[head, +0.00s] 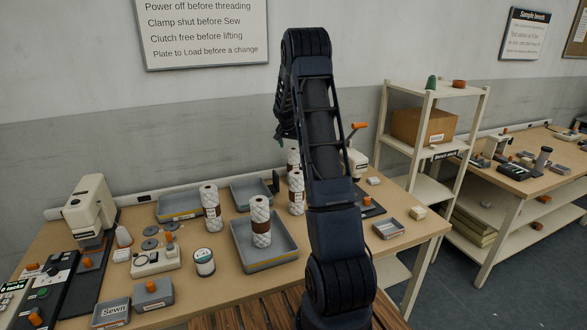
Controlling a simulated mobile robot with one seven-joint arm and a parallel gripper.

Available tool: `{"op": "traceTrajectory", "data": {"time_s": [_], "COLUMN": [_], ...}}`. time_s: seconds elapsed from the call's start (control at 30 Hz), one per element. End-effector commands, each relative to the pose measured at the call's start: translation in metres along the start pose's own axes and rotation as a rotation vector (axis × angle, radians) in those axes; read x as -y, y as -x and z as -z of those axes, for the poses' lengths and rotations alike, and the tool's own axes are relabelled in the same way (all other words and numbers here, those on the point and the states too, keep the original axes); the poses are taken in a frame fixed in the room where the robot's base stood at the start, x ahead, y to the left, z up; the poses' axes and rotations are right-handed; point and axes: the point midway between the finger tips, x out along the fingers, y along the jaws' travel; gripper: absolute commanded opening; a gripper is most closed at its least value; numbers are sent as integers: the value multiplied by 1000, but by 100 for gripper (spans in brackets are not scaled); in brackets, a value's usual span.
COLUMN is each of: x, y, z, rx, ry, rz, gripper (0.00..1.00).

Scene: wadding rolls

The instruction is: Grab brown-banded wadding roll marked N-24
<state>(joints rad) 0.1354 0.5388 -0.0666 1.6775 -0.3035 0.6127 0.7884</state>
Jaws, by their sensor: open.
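Several white quilted wadding rolls stand upright on the sewing bench. The markings are too small to read, so I cannot tell which is N-24. My arm rises in front and folds over; its far end shows only partly behind the upper link, high above the bench. The fingertips are hidden; no roll is held.
Grey trays (180,207) lie at the back. A cream sewing machine (90,207) stands left, with a wound spool (204,262) and small grey boxes (153,294) near the front. My arm hides part of the bench's right half. A shelf unit (432,92) stands behind right.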

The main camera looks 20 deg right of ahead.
Motion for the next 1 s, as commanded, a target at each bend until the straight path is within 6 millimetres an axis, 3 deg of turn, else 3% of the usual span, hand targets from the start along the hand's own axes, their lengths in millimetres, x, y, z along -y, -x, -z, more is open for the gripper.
{"op": "traceTrajectory", "data": {"time_s": [0.13,0.47,0.73,1.0], "x": [0,0,1,1], "y": [-23,-47,-82,-88], "z": [0,2,5,6], "rx": [1,1,2,0], "ry": [1,0,0,1], "rz": [-1,-1,-1,0], "gripper": [87,87,87,87]}}
